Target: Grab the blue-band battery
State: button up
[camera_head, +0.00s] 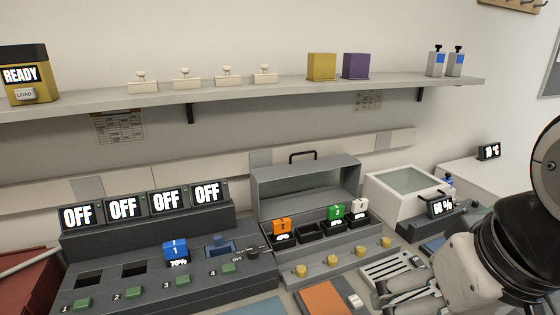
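A blue block marked 1 (176,250) stands in the third slot of the grey charger bank (120,268), with a small display below it reading about 79%. Orange (281,228), green (335,214) and white-topped (360,209) blocks sit in the open grey case to its right. Two grey items with blue patches (436,63) (455,64) stand on the shelf at the upper right. My gripper (383,294) is at the lower right, apart from the blue block and in front of the case. Its fingertips are too unclear to tell open from shut.
The shelf (230,88) also holds several pale clips, a yellow block (321,67) and a purple block (356,66). The case lid (306,178) stands raised. A white box (405,188) with a 60% display is at the right. An orange pad (325,299) lies in front.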

aim_at(176, 253)
jog(key=j+u, duration=0.1)
jog(key=j, duration=0.45)
jog(key=i+j, duration=0.1)
jog(key=j, duration=0.45)
jog(key=i+j+u, duration=0.15)
jog(key=j, duration=0.4)
jog(key=k, duration=0.05)
